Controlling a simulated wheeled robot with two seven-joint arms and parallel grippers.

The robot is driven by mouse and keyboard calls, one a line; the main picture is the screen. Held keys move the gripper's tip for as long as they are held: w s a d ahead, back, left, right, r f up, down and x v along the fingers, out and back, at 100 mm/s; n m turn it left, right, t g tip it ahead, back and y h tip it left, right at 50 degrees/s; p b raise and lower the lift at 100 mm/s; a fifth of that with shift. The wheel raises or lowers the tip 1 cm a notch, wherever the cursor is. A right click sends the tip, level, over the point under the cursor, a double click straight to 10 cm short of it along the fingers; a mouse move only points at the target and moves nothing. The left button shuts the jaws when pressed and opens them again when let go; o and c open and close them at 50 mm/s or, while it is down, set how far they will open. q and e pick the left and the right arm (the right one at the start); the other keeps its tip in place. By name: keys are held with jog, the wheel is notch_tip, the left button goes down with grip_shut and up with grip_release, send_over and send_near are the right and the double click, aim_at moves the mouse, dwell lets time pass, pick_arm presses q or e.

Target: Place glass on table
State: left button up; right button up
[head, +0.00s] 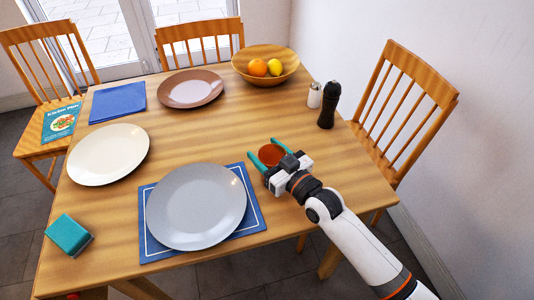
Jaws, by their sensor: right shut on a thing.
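My right gripper (266,152) reaches in from the lower right, its teal fingers on either side of a reddish-brown glass (271,154). It is shut on the glass, which looks upright, with its open top showing. The glass is over the wooden table (205,133), to the upper right of the grey plate (196,206). The gripper hides part of it, and I cannot tell whether its base touches the table. My left gripper is not in view.
The grey plate lies on a blue placemat (152,248). A cream plate (108,154), brown plate (191,88), blue napkin (118,102), fruit bowl (243,70), white shaker (314,96), dark pepper mill (329,106) and teal box (68,235) surround it. The table's right front is clear.

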jog(key=shift+f, duration=0.15)
jog(key=o, duration=1.1)
jog(key=shift+f, duration=0.1)
jog(key=shift+s+d, duration=0.15)
jog(key=v, duration=1.1)
jog(key=shift+s+d, duration=0.2)
jog(key=shift+s, duration=0.1)
